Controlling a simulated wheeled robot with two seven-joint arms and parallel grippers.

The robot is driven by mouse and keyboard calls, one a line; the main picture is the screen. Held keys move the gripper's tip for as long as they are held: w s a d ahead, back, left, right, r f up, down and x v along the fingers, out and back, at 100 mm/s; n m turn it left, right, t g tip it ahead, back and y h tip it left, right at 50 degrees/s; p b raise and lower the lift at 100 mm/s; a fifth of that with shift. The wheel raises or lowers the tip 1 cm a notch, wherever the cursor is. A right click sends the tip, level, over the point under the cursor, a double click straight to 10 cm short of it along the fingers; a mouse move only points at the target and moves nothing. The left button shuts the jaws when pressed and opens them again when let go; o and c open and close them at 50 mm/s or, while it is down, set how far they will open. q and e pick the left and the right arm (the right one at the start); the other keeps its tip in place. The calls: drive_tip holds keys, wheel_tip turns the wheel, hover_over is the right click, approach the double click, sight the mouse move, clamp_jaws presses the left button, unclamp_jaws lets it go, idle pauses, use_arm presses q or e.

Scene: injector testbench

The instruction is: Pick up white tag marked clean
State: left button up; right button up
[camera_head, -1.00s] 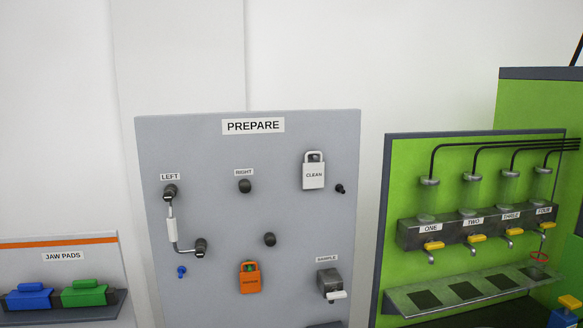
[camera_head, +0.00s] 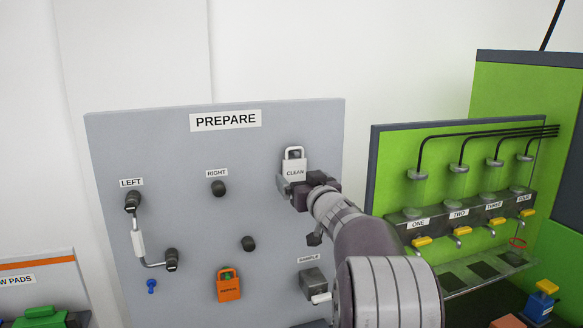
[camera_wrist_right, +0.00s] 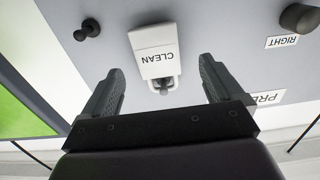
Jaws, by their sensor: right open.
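The white tag marked CLEAN (camera_head: 294,169) hangs by its loop near the top right of the grey PREPARE board. In the right wrist view the tag (camera_wrist_right: 156,52) appears upside down, beyond and between the two fingertips, with its loop over a dark peg. My right gripper (camera_head: 292,184) is at the tag's lower part in the head view, and the arm hides the board below. In the wrist view the right gripper (camera_wrist_right: 158,78) is open, with a finger on each side of the tag and visible gaps. My left gripper is not in view.
The PREPARE board (camera_head: 225,150) also holds a crank handle (camera_head: 138,243), an orange tag (camera_head: 229,286), dark knobs and a grey SAMPLE box (camera_head: 313,283). A green panel (camera_head: 385,165) with taps stands to the right. Jaw pads (camera_head: 40,318) are at lower left.

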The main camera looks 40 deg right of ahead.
sight(295, 172)
drive_tip(key=p+x, duration=0.2)
drive_tip(key=x, duration=0.2)
drive_tip(key=shift+d+r, duration=0.1)
drive_tip(key=shift+r, duration=0.05)
drive_tip(key=shift+w+d, duration=0.15)
drive_tip(key=shift+d, duration=0.05)
drive_tip(key=shift+w+f, duration=0.1)
drive_tip(key=shift+f, duration=0.1)
drive_tip(key=shift+a, duration=0.1)
drive_tip(key=c, duration=1.1)
drive_tip(key=shift+r, duration=0.1)
